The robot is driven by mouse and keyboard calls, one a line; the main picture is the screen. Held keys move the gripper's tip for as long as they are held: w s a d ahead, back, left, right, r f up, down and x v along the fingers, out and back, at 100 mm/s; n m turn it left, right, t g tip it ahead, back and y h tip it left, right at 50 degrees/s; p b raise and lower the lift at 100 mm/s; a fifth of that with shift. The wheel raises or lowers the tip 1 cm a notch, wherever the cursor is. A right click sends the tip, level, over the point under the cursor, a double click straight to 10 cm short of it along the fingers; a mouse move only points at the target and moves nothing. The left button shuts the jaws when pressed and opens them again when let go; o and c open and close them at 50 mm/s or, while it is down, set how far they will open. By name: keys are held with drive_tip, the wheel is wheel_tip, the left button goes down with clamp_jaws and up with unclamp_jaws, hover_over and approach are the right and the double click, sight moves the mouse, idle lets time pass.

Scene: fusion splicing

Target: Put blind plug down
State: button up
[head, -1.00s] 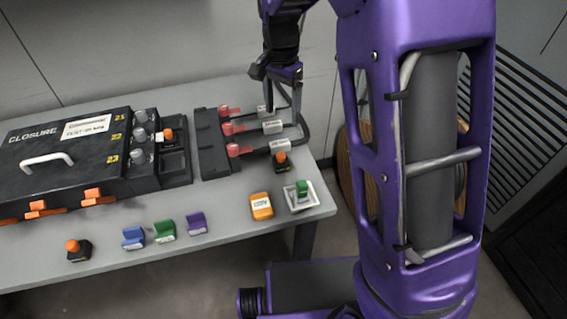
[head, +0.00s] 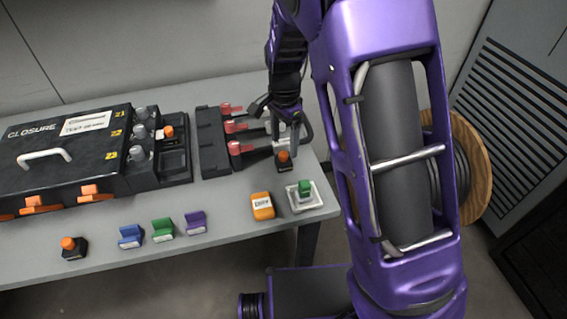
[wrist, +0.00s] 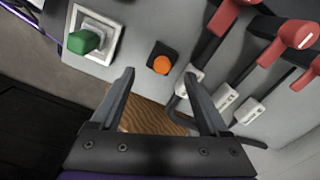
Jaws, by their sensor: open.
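A black plug with an orange knob (head: 284,165) stands on the table near its right end, just in front of the cable-tray block. It also shows in the wrist view (wrist: 161,65), in line with the gap between my fingertips. My gripper (head: 287,147) is open and empty, just behind and above that plug. In the wrist view, my gripper (wrist: 160,76) has its fingers spread wide with nothing between them. A similar orange-knobbed black plug (head: 73,248) stands at the table's front left. No label shows which one is the blind plug.
A green piece (head: 305,187) sits on a small white tray (head: 318,200), beside an orange labelled box (head: 262,206). Red-handled clamps (head: 234,127) stand close to my gripper. The black closure box (head: 80,170) fills the left. Blue, green and purple holders (head: 163,229) line the front.

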sight(284, 153)
wheel_tip(284, 153, down, 5)
drive_tip(key=shift+w+a+f+b, duration=0.1)
drive_tip(key=shift+w+f+b, duration=0.05)
drive_tip(key=shift+b, duration=0.4)
clamp_jaws()
